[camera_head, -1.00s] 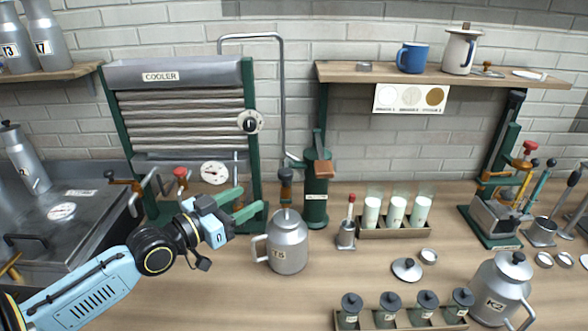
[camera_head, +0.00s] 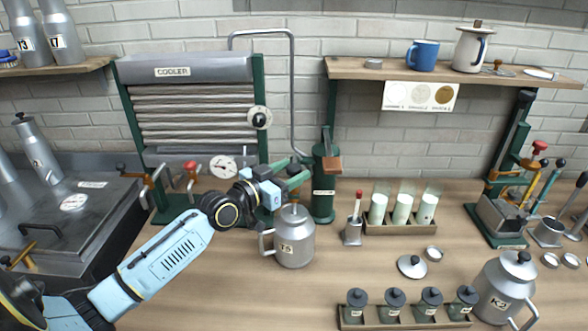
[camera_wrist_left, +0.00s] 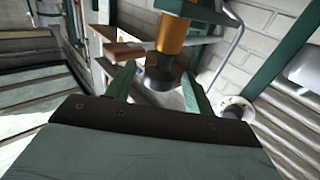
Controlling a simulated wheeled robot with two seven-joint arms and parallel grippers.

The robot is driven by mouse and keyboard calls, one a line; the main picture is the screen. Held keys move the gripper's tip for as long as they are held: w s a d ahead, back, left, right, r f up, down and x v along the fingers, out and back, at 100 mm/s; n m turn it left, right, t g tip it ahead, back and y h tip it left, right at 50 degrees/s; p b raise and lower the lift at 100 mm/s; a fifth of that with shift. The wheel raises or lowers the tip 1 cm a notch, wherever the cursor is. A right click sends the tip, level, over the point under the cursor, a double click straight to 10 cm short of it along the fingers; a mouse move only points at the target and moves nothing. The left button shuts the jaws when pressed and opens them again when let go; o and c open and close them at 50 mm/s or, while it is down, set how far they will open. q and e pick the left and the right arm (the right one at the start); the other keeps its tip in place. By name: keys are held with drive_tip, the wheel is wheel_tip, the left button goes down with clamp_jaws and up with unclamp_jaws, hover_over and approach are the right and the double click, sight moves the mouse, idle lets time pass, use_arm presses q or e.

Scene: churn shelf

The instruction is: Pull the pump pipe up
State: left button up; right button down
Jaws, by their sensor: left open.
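The green pump (camera_head: 323,197) stands upright on the counter, right of the cooler. A bent grey metal pipe (camera_head: 332,98) rises behind the cooler and comes down beside the pump. My left gripper (camera_head: 297,173) is open at the pump's left side, above the T5 can (camera_head: 294,240). In the left wrist view, an orange-brown cylinder (camera_wrist_left: 173,36) with a dark collar (camera_wrist_left: 160,72) shows between and beyond the two green fingers (camera_wrist_left: 158,88). I cannot tell whether the fingers touch it. In the head view the gripper hides most of this part. My right gripper is not in view.
The cooler (camera_head: 190,68) stands behind my left arm. A rack of white-filled glasses (camera_head: 400,224) is right of the pump. A lidded K2 can (camera_head: 500,290) and a rack of dark-lidded jars (camera_head: 403,322) are at the front right.

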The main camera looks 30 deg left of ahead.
use_arm(q)
drive_tip(key=shift+w+d, duration=0.2)
drive_tip(key=shift+w, duration=0.5)
clamp_jaws()
